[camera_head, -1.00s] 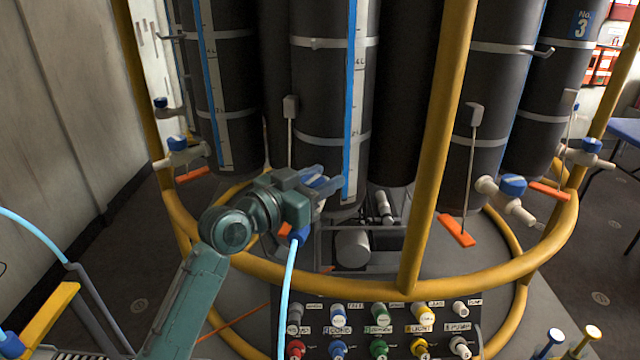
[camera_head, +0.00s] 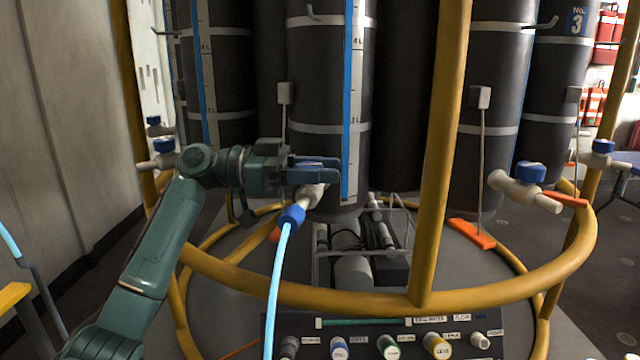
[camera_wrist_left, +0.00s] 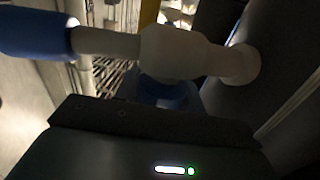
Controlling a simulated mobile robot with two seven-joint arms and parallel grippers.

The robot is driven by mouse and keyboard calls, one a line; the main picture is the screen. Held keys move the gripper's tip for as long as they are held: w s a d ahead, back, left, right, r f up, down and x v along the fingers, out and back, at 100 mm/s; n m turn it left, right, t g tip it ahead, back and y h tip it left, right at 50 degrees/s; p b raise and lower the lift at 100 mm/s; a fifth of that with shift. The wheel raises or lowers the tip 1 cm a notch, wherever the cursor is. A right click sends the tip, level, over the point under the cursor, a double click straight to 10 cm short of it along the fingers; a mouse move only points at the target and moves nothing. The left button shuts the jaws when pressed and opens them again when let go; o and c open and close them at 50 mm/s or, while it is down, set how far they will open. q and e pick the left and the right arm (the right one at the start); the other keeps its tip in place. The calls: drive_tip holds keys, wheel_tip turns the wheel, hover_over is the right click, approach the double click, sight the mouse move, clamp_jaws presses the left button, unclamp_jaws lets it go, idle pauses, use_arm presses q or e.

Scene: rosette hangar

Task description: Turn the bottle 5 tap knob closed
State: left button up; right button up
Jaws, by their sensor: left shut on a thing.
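My left gripper (camera_head: 322,168) comes in from the left at the lower part of the dark bottle with a blue level strip (camera_head: 329,95). The white tap (camera_head: 312,196) on this bottle sticks out just below my fingers. A blue connector with a light blue hose (camera_head: 292,216) is on its end. In the left wrist view the white tap body (camera_wrist_left: 175,52) runs from the bottle to the blue connector (camera_wrist_left: 35,35). The blue tap knob (camera_wrist_left: 165,92) shows partly behind my gripper's dark body, and my fingers are shut on it. The knob's exact angle is hidden. My right gripper is not in view.
A yellow post (camera_head: 441,150) stands right of the bottle, and a yellow ring rail (camera_head: 350,297) runs in front. Another tap with a blue knob (camera_head: 530,172) is at the right. A panel with coloured knobs (camera_head: 400,342) is below. Orange pedals lie near the floor.

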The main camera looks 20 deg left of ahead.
use_arm(q)
drive_tip(key=m+g, duration=0.2)
drive_tip(key=g, duration=0.1)
drive_tip(key=shift+s+r+g, duration=0.1)
drive_tip(key=shift+s+g, duration=0.05)
drive_tip(key=shift+g, duration=0.25)
drive_tip(key=shift+s+m+g, duration=0.15)
drive_tip(key=shift+m+g, duration=0.75)
drive_tip(key=shift+g, duration=0.2)
drive_tip(key=shift+g+p, duration=0.3)
drive_tip(key=shift+m, duration=0.3)
drive_tip(key=o, duration=1)
